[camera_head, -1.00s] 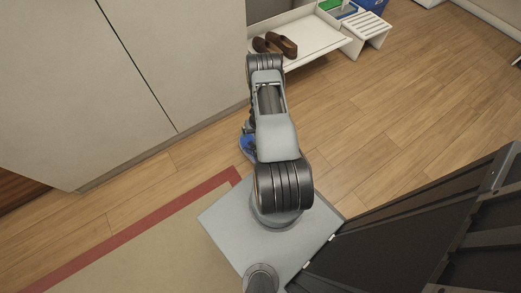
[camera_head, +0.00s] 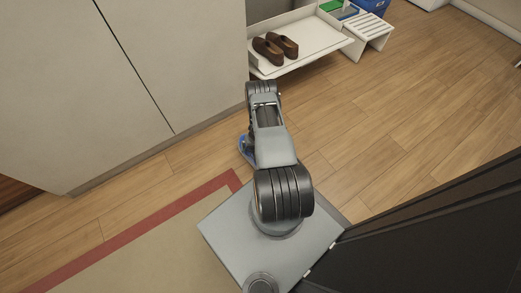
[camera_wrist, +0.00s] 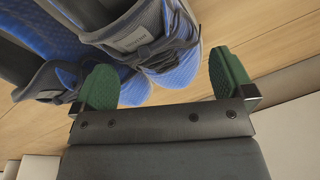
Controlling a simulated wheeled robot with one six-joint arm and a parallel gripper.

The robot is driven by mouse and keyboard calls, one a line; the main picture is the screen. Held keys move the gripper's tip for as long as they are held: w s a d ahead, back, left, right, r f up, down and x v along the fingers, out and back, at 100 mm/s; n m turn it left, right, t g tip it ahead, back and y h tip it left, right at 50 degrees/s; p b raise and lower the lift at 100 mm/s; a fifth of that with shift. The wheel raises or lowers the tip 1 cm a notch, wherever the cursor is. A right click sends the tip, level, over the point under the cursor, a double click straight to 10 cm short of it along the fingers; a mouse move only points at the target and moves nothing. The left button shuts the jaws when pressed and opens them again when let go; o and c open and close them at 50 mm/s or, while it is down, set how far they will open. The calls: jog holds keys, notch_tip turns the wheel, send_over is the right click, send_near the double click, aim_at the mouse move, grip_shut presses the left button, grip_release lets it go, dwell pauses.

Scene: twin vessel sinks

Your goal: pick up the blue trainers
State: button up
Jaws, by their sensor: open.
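The blue trainers stand on the wood floor, mostly hidden behind my arm in the head view; a blue edge (camera_head: 243,149) shows at the arm's left. In the wrist view both show close up: one blue trainer (camera_wrist: 36,38) at the left and the other blue trainer (camera_wrist: 180,70) at the upper middle, with grey uppers. My gripper (camera_wrist: 165,80) is open, with green fingertips. The left fingertip overlaps the trainers in the picture, and the right one is beside the second trainer over floor. I cannot tell whether either touches. My gripper is hidden in the head view.
Brown shoes (camera_head: 275,47) sit on a low white shelf (camera_head: 315,38) beyond my arm. A white slatted stool (camera_head: 367,30) stands to its right. A tall pale cabinet (camera_head: 120,80) is at the left, and a red-bordered mat (camera_head: 150,235) lies in front. Floor at the right is clear.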

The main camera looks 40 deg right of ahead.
aim_at(248, 155)
jog(key=f, duration=0.1)
jog(key=f+b, duration=0.2)
jog(key=f, duration=0.1)
jog(key=shift+w+a, duration=0.1)
jog(key=shift+w, duration=0.15)
jog(key=shift+r, duration=0.1)
jog(key=c, duration=1)
